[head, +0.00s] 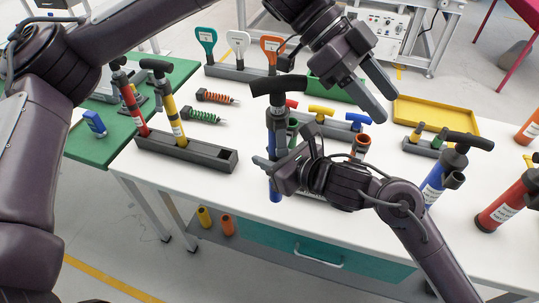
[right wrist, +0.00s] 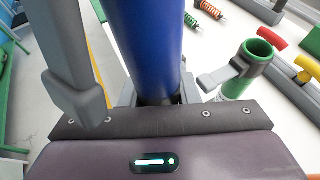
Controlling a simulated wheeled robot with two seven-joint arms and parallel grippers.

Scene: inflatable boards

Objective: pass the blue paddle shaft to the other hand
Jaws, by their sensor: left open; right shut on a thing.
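The blue paddle shaft (head: 275,192) is upright, with a black T-shaped grip at its top. My right gripper (head: 270,168) is shut around its lower part and holds it in front of the table's front edge. In the right wrist view the blue tube (right wrist: 147,40) runs between the jaws. My left gripper (head: 384,106) is open and empty, above and to the right of the shaft's grip, apart from it. It points down to the right. The shaft's middle is partly hidden by my right gripper.
A dark rack (head: 190,150) at the left holds red and yellow shafts with black grips. Several coloured T-handles stand behind the held shaft. A yellow tray (head: 440,113) lies at the back right.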

